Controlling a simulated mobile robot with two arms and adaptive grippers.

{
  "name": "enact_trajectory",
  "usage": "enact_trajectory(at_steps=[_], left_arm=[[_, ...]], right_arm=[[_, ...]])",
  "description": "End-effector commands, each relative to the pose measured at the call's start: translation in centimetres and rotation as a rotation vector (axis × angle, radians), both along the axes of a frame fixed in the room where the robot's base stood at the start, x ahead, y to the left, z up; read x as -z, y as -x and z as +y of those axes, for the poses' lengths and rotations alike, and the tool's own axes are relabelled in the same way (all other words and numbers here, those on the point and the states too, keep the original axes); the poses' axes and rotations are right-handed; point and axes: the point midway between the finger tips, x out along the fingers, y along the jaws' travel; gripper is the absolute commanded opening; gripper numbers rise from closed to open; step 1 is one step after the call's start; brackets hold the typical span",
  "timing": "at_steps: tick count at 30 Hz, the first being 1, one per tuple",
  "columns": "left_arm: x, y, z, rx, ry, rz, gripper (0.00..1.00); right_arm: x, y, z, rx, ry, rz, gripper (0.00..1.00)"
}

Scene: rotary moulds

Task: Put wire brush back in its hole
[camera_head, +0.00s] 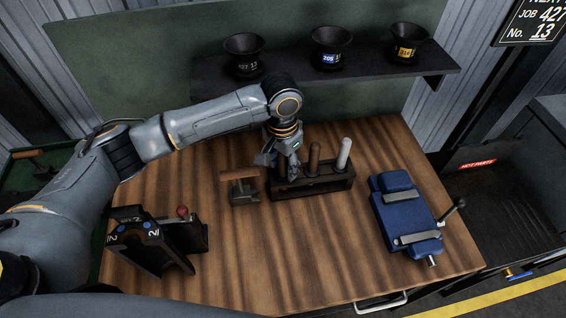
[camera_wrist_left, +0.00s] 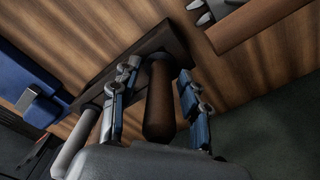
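A dark tool rack (camera_head: 322,189) stands on the wooden table. A brown handle (camera_head: 314,157) and a pale handle (camera_head: 343,153) stand upright in it. My left gripper (camera_head: 284,163) points down at the rack's left end. In the left wrist view, a brown round-ended handle (camera_wrist_left: 159,105) lies between the fingers of this gripper (camera_wrist_left: 158,100), with gaps on both sides, so they look open around it. It is likely the wire brush's handle; its lower end is hidden, so bristles and seating cannot be seen. The pale handle (camera_wrist_left: 76,142) is also there. My right gripper is not in view.
A tool with a wooden grip (camera_head: 240,175) and grey metal part rests just left of the rack. A blue vise (camera_head: 405,213) stands right, a black fixture (camera_head: 160,240) front left. Three dark cups stand on the shelf (camera_head: 290,77) behind. The front middle is clear.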

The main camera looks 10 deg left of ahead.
Motion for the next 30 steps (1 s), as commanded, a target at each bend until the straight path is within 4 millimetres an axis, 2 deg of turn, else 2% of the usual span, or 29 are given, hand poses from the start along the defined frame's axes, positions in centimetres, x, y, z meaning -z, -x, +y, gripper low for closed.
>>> enact_trajectory(at_steps=[5, 8, 21, 25, 30], left_arm=[[-0.2, 0.0, 0.0, 0.000, 0.000, -0.002, 0.45], [-1.0, -0.1, -0.1, 0.001, 0.002, -0.005, 0.45], [-10.0, -0.1, 0.0, 0.001, 0.002, -0.005, 0.45], [-11.7, -0.1, 0.1, -0.001, 0.002, -0.003, 0.45], [-12.7, 0.0, 0.1, -0.001, 0.001, 0.001, 0.45]], right_arm=[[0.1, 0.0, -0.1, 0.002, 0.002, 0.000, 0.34], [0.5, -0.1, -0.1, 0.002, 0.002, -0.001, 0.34], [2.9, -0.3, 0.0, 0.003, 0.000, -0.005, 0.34], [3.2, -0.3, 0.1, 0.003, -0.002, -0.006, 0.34], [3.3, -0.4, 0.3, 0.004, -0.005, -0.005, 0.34]])
